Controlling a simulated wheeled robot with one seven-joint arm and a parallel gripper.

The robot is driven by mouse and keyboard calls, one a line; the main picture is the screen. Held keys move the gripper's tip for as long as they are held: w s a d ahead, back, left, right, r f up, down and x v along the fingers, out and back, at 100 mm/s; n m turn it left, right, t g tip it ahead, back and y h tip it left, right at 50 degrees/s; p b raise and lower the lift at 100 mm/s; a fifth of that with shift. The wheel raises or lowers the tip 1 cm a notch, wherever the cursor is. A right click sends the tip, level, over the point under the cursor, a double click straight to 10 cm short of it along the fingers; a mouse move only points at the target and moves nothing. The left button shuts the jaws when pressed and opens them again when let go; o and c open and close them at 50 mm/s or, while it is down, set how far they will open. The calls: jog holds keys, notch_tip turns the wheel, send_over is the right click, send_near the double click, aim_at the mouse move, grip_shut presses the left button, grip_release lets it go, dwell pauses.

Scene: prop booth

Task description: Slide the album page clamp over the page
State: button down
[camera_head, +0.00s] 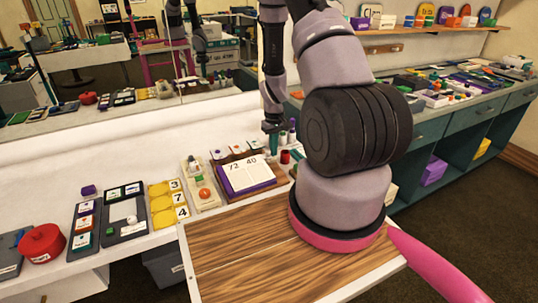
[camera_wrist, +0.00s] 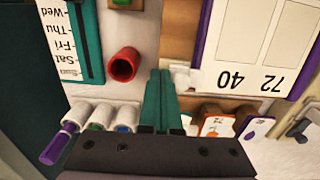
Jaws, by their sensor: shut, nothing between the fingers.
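The album page (camera_head: 243,172), a white sheet marked 72 and 40 on a purple-edged base, lies on the table left of my arm. In the wrist view the page (camera_wrist: 240,47) is at the upper right, upside down. A small white piece (camera_wrist: 183,76) sits by the page's corner, beside my fingertips; it may be the clamp, but I cannot tell, nor whether it touches my fingers. My gripper (camera_head: 273,148) has teal fingers and is right of the page. In the wrist view my gripper (camera_wrist: 160,75) is shut and empty.
A red cylinder (camera_wrist: 123,65) stands close left of my fingers. Several markers in white holders (camera_wrist: 100,115) are at the lower left, and a teal-edged day list (camera_wrist: 60,40) is at the upper left. The wooden board (camera_head: 245,245) at the front has bare room.

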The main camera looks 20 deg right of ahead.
jog(key=shift+a, duration=0.2)
jog(key=shift+r, duration=0.1)
jog(key=shift+d+r, duration=0.2)
jog(key=shift+r, duration=2.7)
jog(key=shift+r, duration=0.2)
jog(key=s+a+r+m+t+y, duration=0.1)
jog(key=a+r+t, duration=0.15)
jog(key=r, duration=0.95)
jog(key=s+a+r+m+t, duration=0.15)
jog(key=a+r, duration=0.25)
jog(key=r, duration=0.9)
jog(key=s+a+r+m+t, duration=0.1)
jog(key=s+a+r, duration=0.2)
jog(key=s+r, duration=0.4)
jog(key=s+a+r+m+t+y, duration=0.1)
jog(key=s+a+r+t, duration=0.1)
jog(key=s+r, duration=0.6)
jog(key=shift+s+a+r, duration=0.3)
jog(key=shift+s+a, duration=0.15)
jog(key=shift+s, duration=0.65)
